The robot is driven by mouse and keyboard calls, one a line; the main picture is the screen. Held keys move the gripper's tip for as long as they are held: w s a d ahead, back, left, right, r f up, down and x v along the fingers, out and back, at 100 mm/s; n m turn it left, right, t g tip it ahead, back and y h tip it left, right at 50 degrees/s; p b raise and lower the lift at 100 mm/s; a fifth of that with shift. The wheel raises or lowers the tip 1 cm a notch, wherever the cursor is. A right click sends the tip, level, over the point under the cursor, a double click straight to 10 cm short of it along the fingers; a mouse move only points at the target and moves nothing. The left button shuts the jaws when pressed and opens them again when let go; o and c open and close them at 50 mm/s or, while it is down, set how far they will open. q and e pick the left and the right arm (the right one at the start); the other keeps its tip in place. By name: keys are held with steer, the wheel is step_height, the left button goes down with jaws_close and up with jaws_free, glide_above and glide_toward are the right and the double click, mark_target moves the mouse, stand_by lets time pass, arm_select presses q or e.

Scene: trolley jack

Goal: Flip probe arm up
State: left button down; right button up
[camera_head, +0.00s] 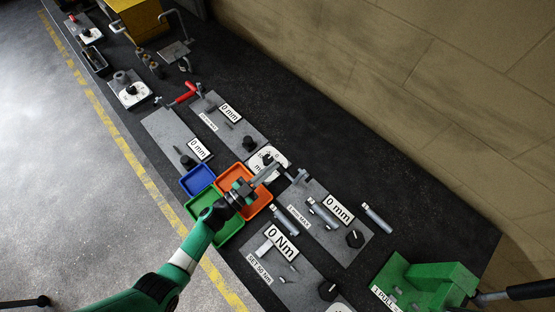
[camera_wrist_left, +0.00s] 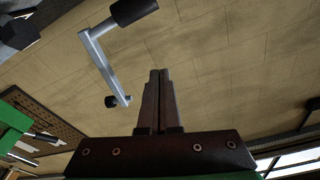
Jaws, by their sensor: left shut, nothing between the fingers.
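My left gripper (camera_head: 268,172) reaches over the coloured bins toward the middle of the bench, its fingers together and empty. In the left wrist view its dark fingers (camera_wrist_left: 159,75) are pressed side by side. A grey cranked bar with a black grip and a black tip, which looks like the probe arm (camera_wrist_left: 100,65), stands to the left of the fingers in that view, apart from them. In the head view a grey bracket (camera_head: 297,176) lies just right of the fingertips; I cannot tell if it is the same part. My right gripper is not in view.
An orange bin (camera_head: 262,207), a green bin (camera_head: 232,234) and a blue bin (camera_head: 198,180) lie below the gripper. Grey plates with "0 mm" (camera_head: 339,208) and "0 Nm" (camera_head: 283,243) displays surround them. A green jack (camera_head: 433,282) stands at right. The wall is behind.

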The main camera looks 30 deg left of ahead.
arm_select(q)
steer(key=v, duration=0.6)
steer(key=shift+s, duration=0.4)
steer(key=shift+d, duration=0.1)
